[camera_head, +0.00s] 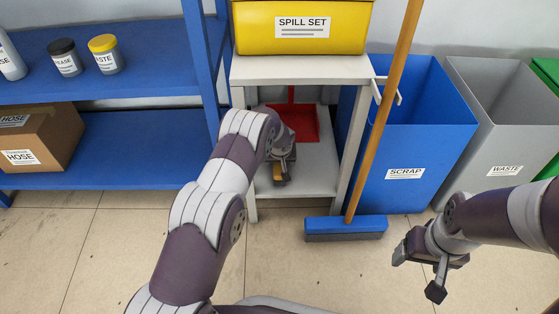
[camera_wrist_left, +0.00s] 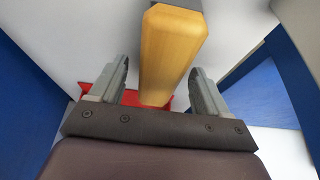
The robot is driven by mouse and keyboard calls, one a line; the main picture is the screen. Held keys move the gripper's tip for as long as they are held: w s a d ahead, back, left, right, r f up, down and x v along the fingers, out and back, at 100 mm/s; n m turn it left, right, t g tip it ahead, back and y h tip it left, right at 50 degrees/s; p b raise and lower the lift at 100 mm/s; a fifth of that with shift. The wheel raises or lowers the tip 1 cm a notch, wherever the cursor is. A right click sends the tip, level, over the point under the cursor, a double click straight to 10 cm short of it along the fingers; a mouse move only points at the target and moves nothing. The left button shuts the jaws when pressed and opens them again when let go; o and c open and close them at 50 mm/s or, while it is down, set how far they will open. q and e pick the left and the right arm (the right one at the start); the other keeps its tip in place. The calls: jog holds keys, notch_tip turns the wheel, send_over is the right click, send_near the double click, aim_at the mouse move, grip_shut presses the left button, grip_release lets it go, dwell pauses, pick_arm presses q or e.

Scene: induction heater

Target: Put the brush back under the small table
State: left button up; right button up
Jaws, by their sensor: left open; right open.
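The small table (camera_head: 300,68) is white with a lower shelf (camera_head: 312,183). My left gripper (camera_head: 280,166) reaches in under its top, above that shelf. The brush shows in the head view only as a bit of wooden handle (camera_head: 279,173) below my left gripper; the rest is hidden. In the left wrist view the wooden handle (camera_wrist_left: 170,55) lies between the two fingers of my left gripper (camera_wrist_left: 160,90), which are open with gaps on both sides. A red dustpan (camera_head: 302,124) is behind the gripper. My right gripper (camera_head: 425,272) is open and empty, out over the floor.
A yellow spill set box (camera_head: 260,30) sits on the small table. A broom with a wooden handle (camera_head: 388,95) and blue head (camera_head: 345,224) leans at its right front. Blue (camera_head: 435,130) and grey (camera_head: 510,120) bins stand right, blue shelving (camera_head: 120,140) left. The front floor is clear.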

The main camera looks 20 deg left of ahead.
pick_arm(q)
jog(key=p+v, duration=0.5)
jog(key=v, duration=0.7)
